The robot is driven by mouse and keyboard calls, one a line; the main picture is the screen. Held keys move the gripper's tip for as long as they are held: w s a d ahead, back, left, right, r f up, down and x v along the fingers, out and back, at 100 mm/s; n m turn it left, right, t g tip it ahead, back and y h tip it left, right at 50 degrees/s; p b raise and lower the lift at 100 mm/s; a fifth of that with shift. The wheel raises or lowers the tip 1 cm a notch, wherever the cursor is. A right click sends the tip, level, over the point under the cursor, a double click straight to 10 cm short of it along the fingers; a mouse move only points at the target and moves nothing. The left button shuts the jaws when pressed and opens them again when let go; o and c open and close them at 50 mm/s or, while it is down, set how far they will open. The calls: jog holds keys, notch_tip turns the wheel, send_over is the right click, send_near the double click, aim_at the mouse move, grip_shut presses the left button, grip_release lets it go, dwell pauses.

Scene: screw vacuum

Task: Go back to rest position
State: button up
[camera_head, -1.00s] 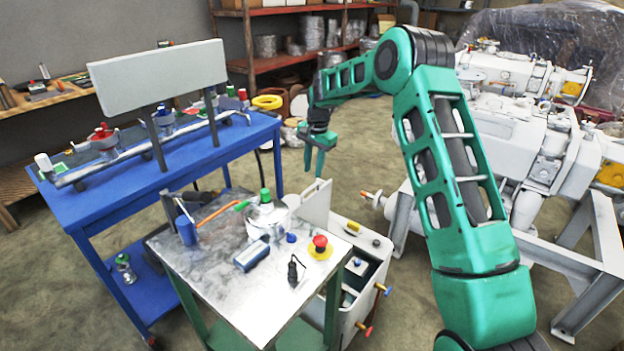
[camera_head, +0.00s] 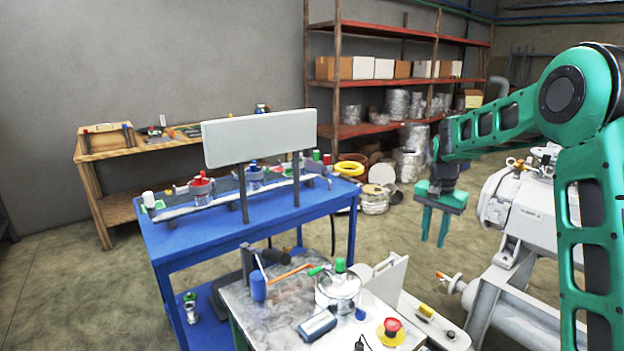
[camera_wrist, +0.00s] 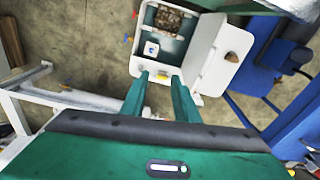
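My green gripper (camera_head: 434,222) hangs from my raised arm on the right side of the head view, fingers pointing down. It is over the floor, to the right of the metal-topped cart (camera_head: 243,304) and beyond its back edge. The two fingers stand apart with nothing between them. In the wrist view my gripper's fingers (camera_wrist: 160,82) also show apart and empty. Beyond them, below, is a white box (camera_wrist: 190,62) with its lid open and small items inside; the fingertips look clear of it, though the gap is hard to judge.
The cart holds a silver vessel (camera_head: 338,292), a blue tool (camera_head: 317,325) and a red emergency button (camera_head: 392,326). A blue table (camera_head: 190,243) with a white board (camera_head: 260,138) stands left. White machinery (camera_head: 515,215) stands right, close to my arm. Shelves (camera_head: 400,30) line the back wall.

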jog(key=s+d+r+n, duration=0.1)
jog(key=s+d+r, duration=0.1)
jog(key=s, duration=0.9)
jog(key=s+d+r, duration=0.2)
jog(key=s+d, duration=0.1)
jog(key=s, duration=0.8)
jog(key=s+d+r+n, duration=0.1)
jog(key=s+d+r, duration=0.1)
jog(key=s, duration=0.9)
jog(key=s+a+f+n, duration=0.1)
jog(key=s+a+f, duration=0.1)
jog(key=s, duration=0.9)
jog(key=shift+s+f+g+y, duration=0.3)
jog(key=shift+s+f+y, duration=0.1)
jog(key=shift+f, duration=0.3)
jog(key=shift+w+f, duration=0.25)
jog(key=shift+w, duration=0.4)
jog(key=shift+s+d, duration=0.1)
